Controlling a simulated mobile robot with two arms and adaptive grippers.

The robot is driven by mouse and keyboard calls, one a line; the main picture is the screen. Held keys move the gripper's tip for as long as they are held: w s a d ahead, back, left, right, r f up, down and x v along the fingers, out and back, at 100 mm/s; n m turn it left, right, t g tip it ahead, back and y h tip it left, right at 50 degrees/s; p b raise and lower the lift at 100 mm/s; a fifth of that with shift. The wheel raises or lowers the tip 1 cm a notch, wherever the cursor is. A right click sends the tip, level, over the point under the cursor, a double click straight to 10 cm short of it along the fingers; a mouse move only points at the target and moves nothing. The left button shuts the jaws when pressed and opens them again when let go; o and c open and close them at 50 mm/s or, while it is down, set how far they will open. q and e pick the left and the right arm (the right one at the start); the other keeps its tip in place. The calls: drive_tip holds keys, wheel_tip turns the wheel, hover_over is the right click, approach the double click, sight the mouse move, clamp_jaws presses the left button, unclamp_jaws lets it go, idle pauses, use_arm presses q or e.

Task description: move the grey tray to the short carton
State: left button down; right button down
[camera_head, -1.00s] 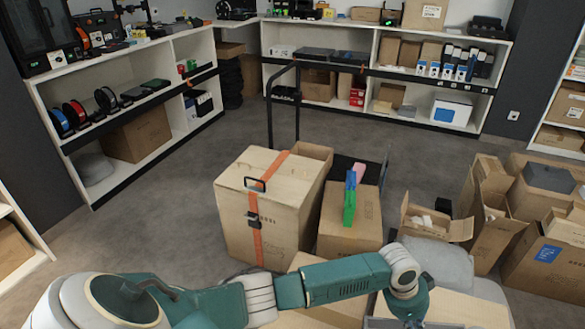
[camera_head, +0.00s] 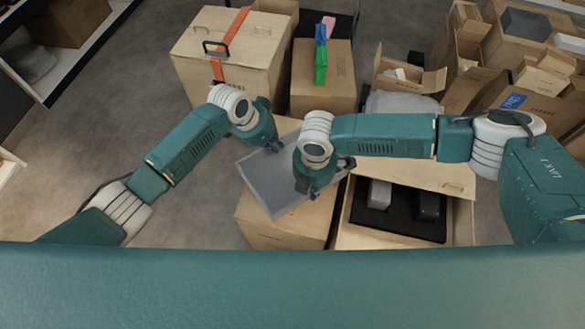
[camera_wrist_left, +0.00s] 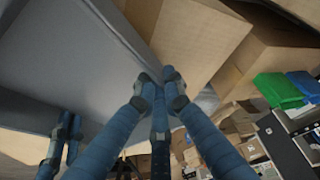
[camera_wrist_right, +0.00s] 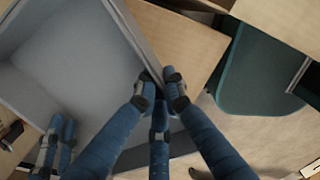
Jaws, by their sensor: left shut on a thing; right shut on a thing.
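The grey tray (camera_head: 266,183) is held between both my grippers, turned at an angle in the head view. My left gripper (camera_head: 274,146) is shut on its far edge. My right gripper (camera_head: 312,188) is shut on its right, nearer edge. In the left wrist view the tray wall (camera_wrist_left: 70,55) runs up to the fingers. In the right wrist view the tray's inside (camera_wrist_right: 75,50) looks empty. A low, closed carton (camera_head: 280,228) lies below the tray and is partly hidden by it. I cannot tell whether tray and carton touch.
An open carton (camera_head: 345,232) with a black insert stands to the right, its flap (camera_head: 440,178) spread. A tall wooden-looking box (camera_head: 205,80) with an orange strap and a carton (camera_head: 335,75) bearing green and blue items stand behind. Bare floor lies left.

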sight(309, 203)
use_arm(q)
drive_tip(key=shift+d+f, duration=0.1)
use_arm(e)
drive_tip(key=shift+f, duration=0.15)
